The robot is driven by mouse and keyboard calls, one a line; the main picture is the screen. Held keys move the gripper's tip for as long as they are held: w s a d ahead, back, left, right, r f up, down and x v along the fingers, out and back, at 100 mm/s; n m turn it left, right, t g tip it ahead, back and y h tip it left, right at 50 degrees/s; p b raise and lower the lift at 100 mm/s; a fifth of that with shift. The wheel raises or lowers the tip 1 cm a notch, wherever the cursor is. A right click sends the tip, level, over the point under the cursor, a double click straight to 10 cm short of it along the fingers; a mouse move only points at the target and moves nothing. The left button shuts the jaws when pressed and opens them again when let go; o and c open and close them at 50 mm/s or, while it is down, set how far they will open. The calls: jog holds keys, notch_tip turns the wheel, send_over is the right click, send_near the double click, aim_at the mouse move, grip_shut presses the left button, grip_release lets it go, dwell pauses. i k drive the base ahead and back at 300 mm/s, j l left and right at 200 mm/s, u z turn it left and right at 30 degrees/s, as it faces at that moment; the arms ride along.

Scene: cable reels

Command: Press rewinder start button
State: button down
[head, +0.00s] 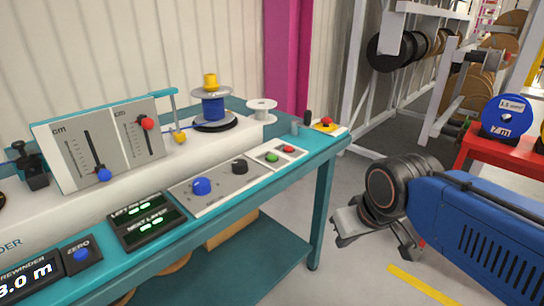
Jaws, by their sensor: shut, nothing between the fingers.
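The rewinder's control box holds a green button (271,157), which I take for the start button, and a red button (288,149) beside it. Both sit on a small light panel near the right end of the teal bench and are uncovered. My gripper (346,230) is to the right of the bench, beyond its front edge and apart from the buttons. It is shut and empty. It is partly hidden behind my dark wrist joint, so its fingertips show poorly.
A blue knob (201,186) and a black knob (239,167) lie left of the buttons. A blue spool (214,106) stands behind. A red stand (500,153) is at the right.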

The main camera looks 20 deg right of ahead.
aim_at(271, 158)
jog(key=z, duration=1.2)
jog(key=k+j+z, duration=0.15)
jog(key=k+j, duration=0.9)
jog(key=j, duration=0.2)
